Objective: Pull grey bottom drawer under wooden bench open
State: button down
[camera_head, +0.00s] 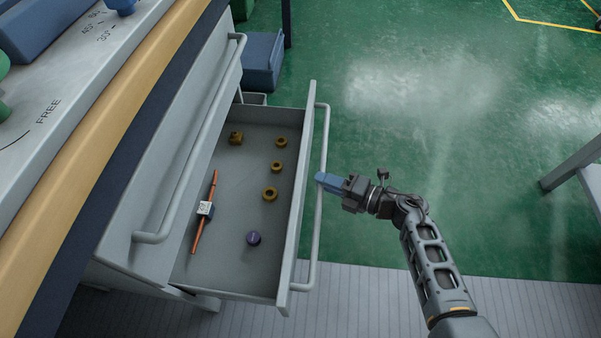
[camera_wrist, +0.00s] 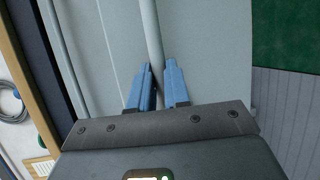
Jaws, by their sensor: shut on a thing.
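The grey bottom drawer (camera_head: 235,215) under the wooden bench (camera_head: 95,165) stands pulled well out, and its inside shows in the head view. My gripper (camera_head: 321,178) is at the drawer's long grey bar handle (camera_head: 313,250), near the middle of the bar. In the wrist view the blue fingers of my gripper (camera_wrist: 160,82) sit on either side of the handle (camera_wrist: 150,32) and are shut on it. The drawer front (camera_wrist: 205,50) fills much of that view behind the fingers.
The drawer holds several brass fittings (camera_head: 269,194), a purple cap (camera_head: 253,238) and an orange tool (camera_head: 205,210). An upper drawer with its own handle (camera_head: 150,238) is shut. A blue box (camera_head: 262,60) stands behind. Green floor (camera_head: 460,130) to the right is clear.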

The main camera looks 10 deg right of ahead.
jog(key=shift+s+d+p, duration=0.1)
jog(key=shift+s+d, duration=0.2)
jog(key=shift+d, duration=0.55)
jog(key=shift+s+d+p, duration=0.1)
jog(key=shift+s+d, duration=0.25)
jog(key=shift+d, duration=0.45)
jog(key=shift+s+d+p, duration=0.1)
jog(key=shift+s+d, duration=0.2)
jog(key=shift+d, duration=0.55)
jog(key=c, duration=1.1)
grip_release()
jog(key=p+v, duration=0.1)
jog(key=v, duration=0.6)
jog(key=shift+s+d+p, duration=0.2)
jog(key=shift+d+p, duration=0.1)
jog(key=shift+r, duration=0.1)
